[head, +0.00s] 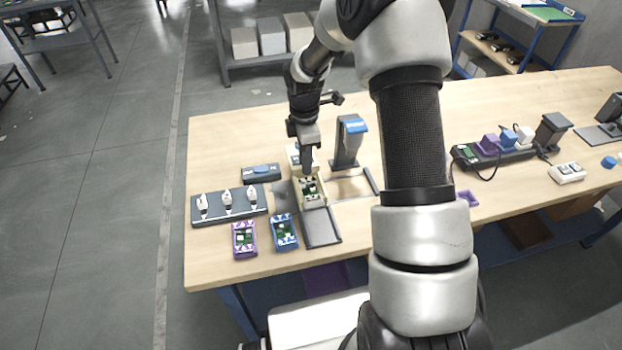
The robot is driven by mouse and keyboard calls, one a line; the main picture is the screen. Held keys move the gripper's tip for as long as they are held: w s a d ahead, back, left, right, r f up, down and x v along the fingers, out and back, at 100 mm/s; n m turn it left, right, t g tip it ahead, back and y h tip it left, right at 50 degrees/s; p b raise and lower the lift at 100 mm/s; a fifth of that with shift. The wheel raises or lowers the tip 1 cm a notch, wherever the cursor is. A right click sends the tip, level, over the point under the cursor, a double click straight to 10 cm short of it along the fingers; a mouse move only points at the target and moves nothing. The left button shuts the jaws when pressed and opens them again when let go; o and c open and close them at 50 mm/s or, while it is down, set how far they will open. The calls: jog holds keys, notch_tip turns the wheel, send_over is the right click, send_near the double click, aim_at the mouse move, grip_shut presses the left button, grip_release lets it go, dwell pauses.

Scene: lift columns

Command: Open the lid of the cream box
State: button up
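The cream box (320,202) sits on the wooden table between grey plates. Its front part shows a green circuit board inside, uncovered. My gripper (307,170) points down at the far end of this box, very close to it. I cannot tell whether it touches the box, and its fingers are too small to show whether they are open or shut. Another cream piece (293,154) shows just behind the gripper, partly hidden; I cannot tell whether it is the lid.
A purple box (244,240) and a blue box (284,232) with boards stand at front left. A dark rack (213,219) holds several white items. A dark device with a blue button (261,172) lies behind it. A grey stand (348,145) rises close right of my gripper.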

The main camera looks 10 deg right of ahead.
jog(key=shift+o, duration=0.9)
jog(key=shift+r, duration=0.15)
jog(key=shift+r+p, duration=2.05)
jog(key=shift+r, duration=0.85)
jog(key=s+r+m+t, duration=0.1)
jog(key=s+r+m, duration=0.2)
jog(key=r, duration=0.4)
jog(key=s+r+m+t+h, duration=0.1)
jog(key=s+r+m, duration=0.1)
jog(key=s+r, duration=0.3)
jog(key=s+r+m+t, duration=0.1)
jog(key=s+r+m, duration=0.15)
jog(key=r, duration=0.55)
jog(key=s+r+m+t+y, duration=0.1)
jog(key=s+r+m, duration=0.5)
jog(key=s, duration=1.1)
jog(key=m+t, duration=0.1)
jog(key=m, duration=0.3)
jog(key=shift+r+t, duration=0.15)
jog(key=shift+t, duration=0.15)
